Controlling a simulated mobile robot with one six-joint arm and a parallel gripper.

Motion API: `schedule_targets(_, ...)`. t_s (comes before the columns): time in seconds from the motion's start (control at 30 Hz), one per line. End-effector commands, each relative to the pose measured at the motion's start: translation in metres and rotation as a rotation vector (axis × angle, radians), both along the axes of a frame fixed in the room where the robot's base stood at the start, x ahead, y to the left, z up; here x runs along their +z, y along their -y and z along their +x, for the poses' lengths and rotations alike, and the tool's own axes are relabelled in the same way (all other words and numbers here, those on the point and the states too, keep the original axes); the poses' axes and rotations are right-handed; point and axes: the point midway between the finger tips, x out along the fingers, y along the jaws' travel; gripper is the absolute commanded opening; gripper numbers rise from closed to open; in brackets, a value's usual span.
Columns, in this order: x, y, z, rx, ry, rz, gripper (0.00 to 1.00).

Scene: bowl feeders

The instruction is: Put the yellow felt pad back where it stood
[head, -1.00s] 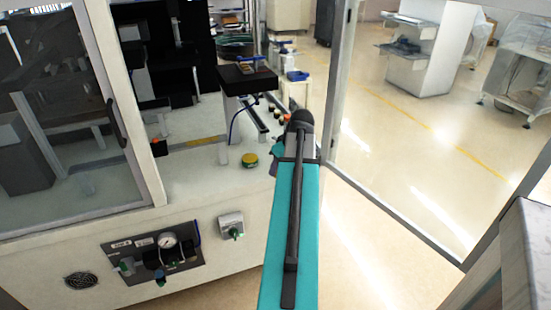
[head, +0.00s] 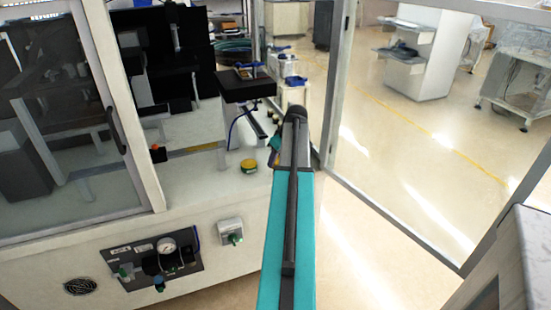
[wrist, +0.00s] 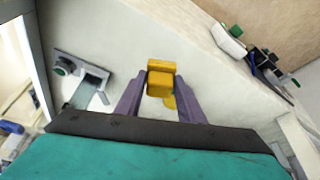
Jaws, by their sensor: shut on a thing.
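In the wrist view, my gripper (wrist: 160,92) has its two purple-grey fingers shut on a yellow block-like piece, which I take for the yellow felt pad (wrist: 160,82). The pad sits at the fingertips, over the pale bench top. A further bit of yellow shows just below it between the fingers; I cannot tell whether it is part of the pad. A round yellow-topped thing with a dark green side (head: 249,166) stands on the bench, just left of the arm's far end.
The pale bench top (head: 200,195) is mostly clear around the round thing. A black block on a stand (head: 247,86) rises behind it. A glass-panelled door (head: 75,110) is at left, and a framed clear panel (head: 420,130) at right. A gauge panel (head: 150,262) is on the bench front.

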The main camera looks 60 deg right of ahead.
Motion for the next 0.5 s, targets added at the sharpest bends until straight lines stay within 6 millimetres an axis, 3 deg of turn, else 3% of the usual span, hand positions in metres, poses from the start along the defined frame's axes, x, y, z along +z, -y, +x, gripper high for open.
schedule_targets(0.5,-0.004,0.044,0.032,0.002,0.001,-0.001,0.17)
